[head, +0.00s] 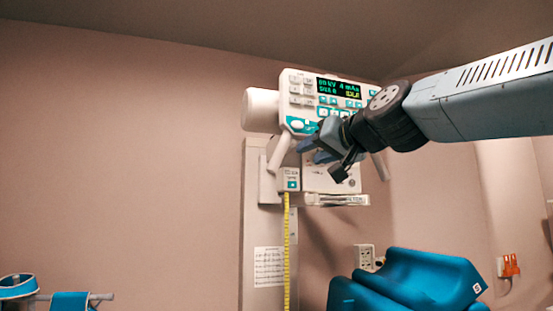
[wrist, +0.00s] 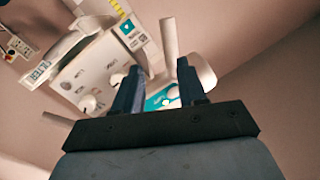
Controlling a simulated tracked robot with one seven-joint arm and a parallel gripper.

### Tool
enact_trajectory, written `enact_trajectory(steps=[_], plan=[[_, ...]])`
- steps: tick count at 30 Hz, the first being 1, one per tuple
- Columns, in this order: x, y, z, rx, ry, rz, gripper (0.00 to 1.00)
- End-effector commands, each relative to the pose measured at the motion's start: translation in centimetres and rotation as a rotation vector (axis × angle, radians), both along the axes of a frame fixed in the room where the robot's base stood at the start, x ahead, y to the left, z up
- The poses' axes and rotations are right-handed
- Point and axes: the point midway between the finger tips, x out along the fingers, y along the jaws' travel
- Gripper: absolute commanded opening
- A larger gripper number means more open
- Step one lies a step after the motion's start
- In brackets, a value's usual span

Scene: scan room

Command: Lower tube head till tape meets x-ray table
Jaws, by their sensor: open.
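The white tube head (head: 318,179) hangs on a column in the middle of the head view, with a teal-buttoned control panel and lit display (head: 339,88). A white handle bar (head: 279,152) slants down at its left. Yellow tape (head: 287,250) runs down from a small box on the tube head and leaves the frame at the bottom; its lower end is hidden. The tape also shows at the top of the wrist view (wrist: 116,7). My gripper (head: 312,150) is open in front of the panel's lower edge. Its fingers (wrist: 160,85) hold nothing. I cannot make out the x-ray table.
A blue cushioned piece (head: 415,282) stands at the lower right, below the tube head. Blue-padded items on a rail (head: 70,299) are at the lower left. A wall socket (head: 364,257) and an orange item (head: 511,265) are on the wall. The left wall area is clear.

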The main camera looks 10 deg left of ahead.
Motion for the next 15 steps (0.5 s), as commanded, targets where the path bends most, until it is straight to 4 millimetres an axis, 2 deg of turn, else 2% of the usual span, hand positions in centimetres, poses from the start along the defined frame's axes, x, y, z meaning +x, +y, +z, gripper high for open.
enact_trajectory(steps=[4, 8, 15], plan=[[0.0, 1.1, 1.4, 0.032, -0.016, 0.014, 0.41], [0.8, 1.9, 1.4, 0.033, -0.016, 0.013, 0.41], [3.4, 4.3, 1.4, 0.032, -0.014, 0.013, 0.41]])
